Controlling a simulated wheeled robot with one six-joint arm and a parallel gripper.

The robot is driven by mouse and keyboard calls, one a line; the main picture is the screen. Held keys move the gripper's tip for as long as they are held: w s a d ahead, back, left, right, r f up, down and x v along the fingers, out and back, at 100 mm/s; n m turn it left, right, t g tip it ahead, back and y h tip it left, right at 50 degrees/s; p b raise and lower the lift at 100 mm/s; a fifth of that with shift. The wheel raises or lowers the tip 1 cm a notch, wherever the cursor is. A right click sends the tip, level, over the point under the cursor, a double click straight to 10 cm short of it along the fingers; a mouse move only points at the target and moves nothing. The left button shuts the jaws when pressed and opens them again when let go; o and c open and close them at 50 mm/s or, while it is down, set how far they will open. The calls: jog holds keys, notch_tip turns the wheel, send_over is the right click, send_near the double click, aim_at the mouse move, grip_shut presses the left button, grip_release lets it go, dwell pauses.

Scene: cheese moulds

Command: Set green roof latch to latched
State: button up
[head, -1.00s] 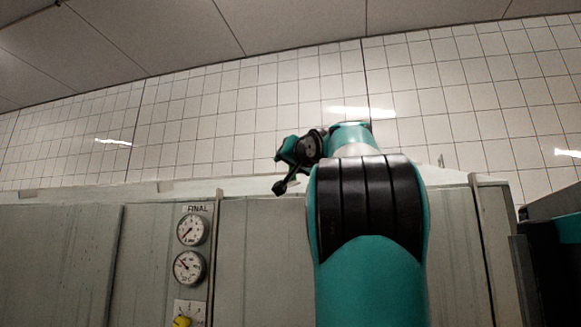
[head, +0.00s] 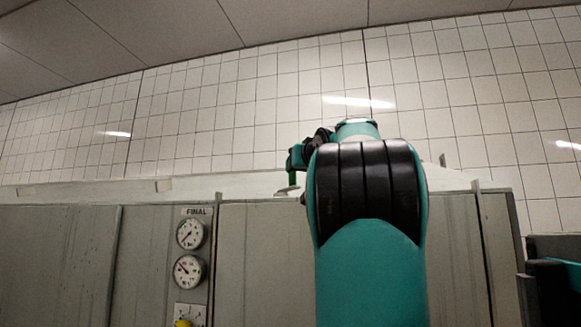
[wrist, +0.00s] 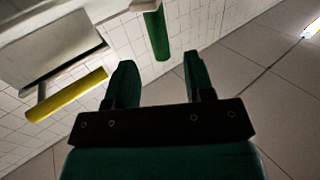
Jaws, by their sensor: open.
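The green roof latch (wrist: 157,33) shows in the wrist view as a green bar hanging from a pale mount at the top edge. It lies just beyond my fingertips, in line with the gap between them. My gripper (wrist: 157,62) is open with two dark green fingers apart and nothing held. In the head view, my gripper is mostly hidden behind my arm, above the roof edge. A small upright green piece (head: 292,179) on a grey base shows there, which looks like the latch. Whether the fingers touch it cannot be told.
A yellow bar (wrist: 67,94) on a grey panel (wrist: 50,55) lies left of my gripper in the wrist view. The pale roof edge (head: 120,190) runs above grey cabinet panels with two gauges (head: 189,253) and a yellow knob (head: 183,323). Tiled wall stands behind.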

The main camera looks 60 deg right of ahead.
jog(key=p+x, duration=0.3)
jog(key=x, duration=0.3)
jog(key=shift+w+d+r, duration=0.15)
jog(key=shift+w+d, duration=0.05)
jog(key=shift+w, duration=0.05)
jog(key=shift+w+d, duration=0.45)
jog(key=shift+d, duration=0.05)
grip_shut()
